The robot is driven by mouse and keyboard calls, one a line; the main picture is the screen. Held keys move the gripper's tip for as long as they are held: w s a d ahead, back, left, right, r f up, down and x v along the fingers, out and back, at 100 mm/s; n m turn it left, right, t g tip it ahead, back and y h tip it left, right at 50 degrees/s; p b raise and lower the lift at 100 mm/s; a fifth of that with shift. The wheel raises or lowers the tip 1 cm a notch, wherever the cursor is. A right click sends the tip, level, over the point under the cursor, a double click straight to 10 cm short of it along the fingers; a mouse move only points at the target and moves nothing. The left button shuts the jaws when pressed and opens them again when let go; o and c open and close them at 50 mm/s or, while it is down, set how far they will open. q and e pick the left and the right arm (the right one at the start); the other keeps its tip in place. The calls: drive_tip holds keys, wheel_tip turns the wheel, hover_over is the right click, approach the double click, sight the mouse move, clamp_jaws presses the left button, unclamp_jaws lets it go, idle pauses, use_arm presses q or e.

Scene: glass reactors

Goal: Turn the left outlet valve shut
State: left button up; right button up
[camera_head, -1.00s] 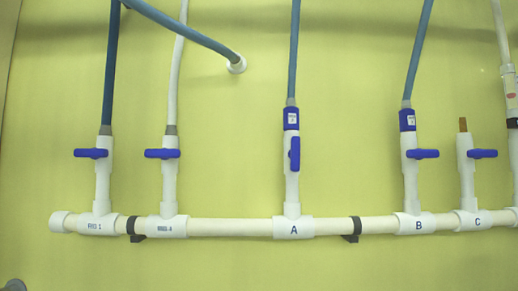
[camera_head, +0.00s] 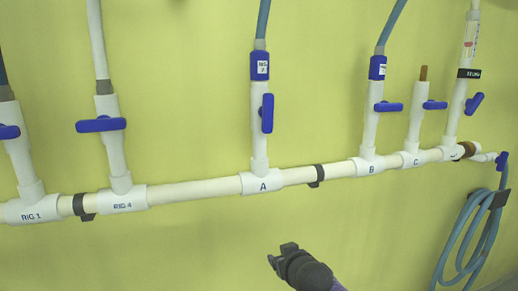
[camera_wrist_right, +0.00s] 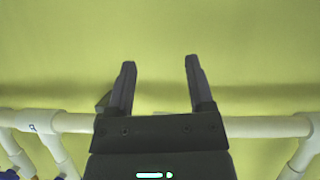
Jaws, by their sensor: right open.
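A white horizontal pipe (camera_head: 205,190) on the wall carries several upright branches with blue lever handles. The blue handle (camera_head: 267,113) on branch A stands upright, in line with its branch. The handles on RIG 4 (camera_head: 101,125), B (camera_head: 388,107) and C (camera_head: 435,105) lie across their branches. The handle at RIG 1 (camera_head: 9,132) is cut by the left edge. My right gripper (camera_head: 279,254) is below the pipe, right of branch A, touching no handle. In the wrist view it is open and empty (camera_wrist_right: 160,62), its fingers apart before the wall. My left gripper is out of view.
A coiled blue hose (camera_head: 465,240) hangs on the wall at the lower right. Black clamps (camera_head: 317,176) hold the pipe. Blue hoses (camera_head: 263,20) rise from A and B. The wall below the pipe is bare at lower left.

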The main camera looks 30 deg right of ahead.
wheel_tip(320, 180, up, 23)
drive_tip(key=a+t+p, duration=0.1)
drive_tip(key=t+p, duration=0.2)
drive_tip(key=p, duration=0.1)
drive_tip(key=m+t+p, duration=0.1)
drive_tip(key=t+p, duration=0.2)
approach(271, 103)
drive_tip(key=w, duration=0.1)
drive_tip(key=shift+h, duration=0.4)
drive_tip(key=p+x, duration=0.2)
drive_tip(key=x, duration=0.7)
drive_tip(key=shift+w+a, duration=0.1)
drive_tip(key=shift+w, duration=0.15)
drive_tip(key=shift+w+f, duration=0.15)
drive_tip(key=shift+w, duration=0.3)
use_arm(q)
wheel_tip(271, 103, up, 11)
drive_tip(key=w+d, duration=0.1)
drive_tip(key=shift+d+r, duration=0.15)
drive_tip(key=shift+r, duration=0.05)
use_arm(e)
clamp_jaws()
